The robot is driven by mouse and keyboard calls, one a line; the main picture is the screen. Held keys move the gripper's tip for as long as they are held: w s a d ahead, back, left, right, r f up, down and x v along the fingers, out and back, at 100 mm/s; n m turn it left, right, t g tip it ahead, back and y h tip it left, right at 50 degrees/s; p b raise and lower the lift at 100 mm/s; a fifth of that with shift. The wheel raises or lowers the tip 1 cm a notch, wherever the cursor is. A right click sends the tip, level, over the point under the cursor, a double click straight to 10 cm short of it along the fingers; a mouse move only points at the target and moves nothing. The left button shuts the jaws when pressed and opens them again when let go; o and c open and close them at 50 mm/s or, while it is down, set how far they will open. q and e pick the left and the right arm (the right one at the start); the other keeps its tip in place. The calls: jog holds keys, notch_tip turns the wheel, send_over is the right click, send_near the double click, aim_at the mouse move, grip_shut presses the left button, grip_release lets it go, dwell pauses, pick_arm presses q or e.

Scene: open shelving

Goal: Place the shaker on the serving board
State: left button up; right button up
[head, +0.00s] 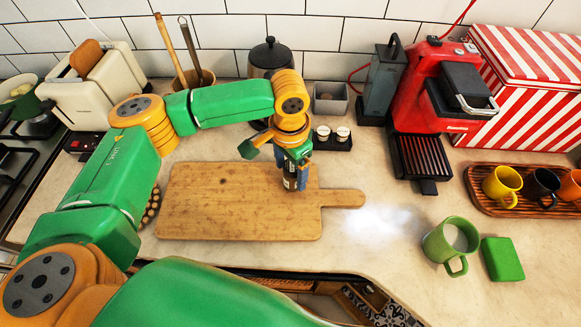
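The wooden serving board (220,205) lies flat on the counter, its handle pointing right. My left gripper (295,180) reaches over the right end of the board and points down. It is shut on a dark shaker (289,182) with a pale label, which looks upright between the fingers. The fingers and hand hide part of the shaker. Its lower end appears at or just above the board's surface; I cannot tell whether it touches. My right gripper is not in view.
A small black holder (331,143) with two white-topped jars stands behind the board. A red coffee machine (430,90), a green mug (450,243), a green block (502,259) and a tray of cups (482,202) are at right. The board's left and middle are bare.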

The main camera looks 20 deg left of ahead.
pick_arm(q)
notch_tip(320, 180, up, 12)
jog(key=b, duration=0.1)
jog(key=shift+r, duration=0.2)
dwell(0.3)
